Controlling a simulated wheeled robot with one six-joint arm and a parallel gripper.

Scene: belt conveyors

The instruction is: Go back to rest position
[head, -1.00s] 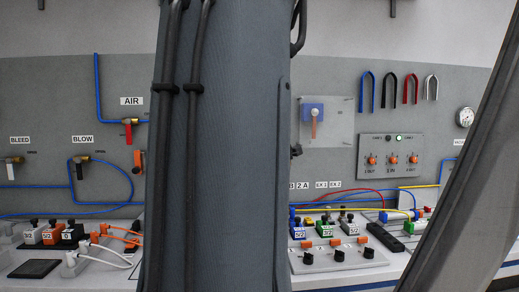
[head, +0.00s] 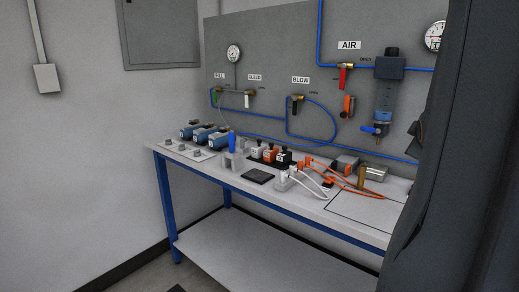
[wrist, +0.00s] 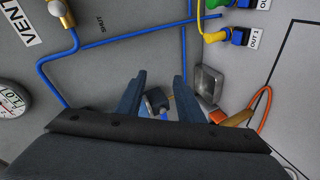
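My gripper (wrist: 157,92) shows in the wrist view with its two dark fingers apart. A small dark round part with a bit of blue (wrist: 156,101) shows in the gap between them; it looks to be beyond the fingers, with no clear contact. In the head view my gripper is not visible; a large dark part of my own body fills the right side and hides the right end of the bench.
A bench (head: 262,235) with blue legs carries valves and hoses below a grey panel (head: 285,50). A filter unit (head: 388,95) hangs near the AIR label. In the wrist view, a VENT label (wrist: 19,24) and blue tubing (wrist: 130,37) are close. Floor shows at lower left.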

